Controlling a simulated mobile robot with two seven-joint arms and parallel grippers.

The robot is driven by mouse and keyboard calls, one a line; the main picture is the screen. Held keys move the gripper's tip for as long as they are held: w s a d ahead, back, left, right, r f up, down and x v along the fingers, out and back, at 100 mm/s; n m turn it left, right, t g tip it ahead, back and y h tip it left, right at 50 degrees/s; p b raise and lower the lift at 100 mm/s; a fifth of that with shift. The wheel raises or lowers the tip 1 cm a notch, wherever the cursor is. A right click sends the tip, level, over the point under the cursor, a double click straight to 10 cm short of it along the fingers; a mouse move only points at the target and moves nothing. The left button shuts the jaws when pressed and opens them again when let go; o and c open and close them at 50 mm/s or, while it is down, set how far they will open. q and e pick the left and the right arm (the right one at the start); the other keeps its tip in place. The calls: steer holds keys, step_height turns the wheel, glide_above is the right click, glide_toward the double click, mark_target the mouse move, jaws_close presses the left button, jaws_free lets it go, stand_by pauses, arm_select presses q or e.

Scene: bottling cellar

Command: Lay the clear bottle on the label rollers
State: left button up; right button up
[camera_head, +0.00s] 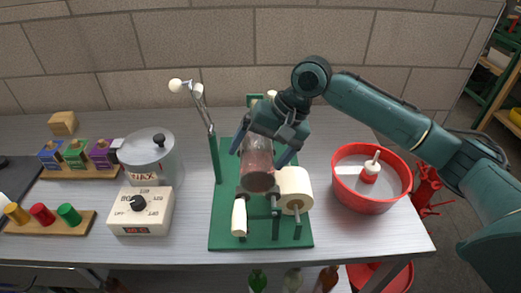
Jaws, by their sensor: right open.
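The clear bottle (258,167), see-through with a reddish-brown tint, lies on its side at the label rollers (275,204), its round base toward me. Its neck end is hidden under my right gripper. The rollers stand on a green base plate (226,228). My right gripper (263,149) is open, with its fingers on either side of the bottle; I cannot tell whether they touch it. A cream label roll (295,188) sits just right of the bottle. A white-handled lever (239,217) is at the front left. My left gripper is not in view.
A jointed lamp-like arm (211,130) rises left of the bottle. A wax pot (148,160) and a control box (141,211) stand further left. A red tub (371,178) stands right. Several bottles are below the front edge. Bare tabletop shows between plate and tub.

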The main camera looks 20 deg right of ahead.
steer(key=shift+f, duration=0.2)
steer(key=shift+d+r, duration=0.25)
steer(key=shift+r, duration=0.3)
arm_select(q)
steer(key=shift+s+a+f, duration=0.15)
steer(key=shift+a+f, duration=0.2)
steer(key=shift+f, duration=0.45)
arm_select(e)
steer(key=v, duration=1.2)
steer(key=shift+r, duration=0.15)
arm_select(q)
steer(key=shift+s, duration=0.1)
arm_select(e)
steer(key=shift+s, duration=0.2)
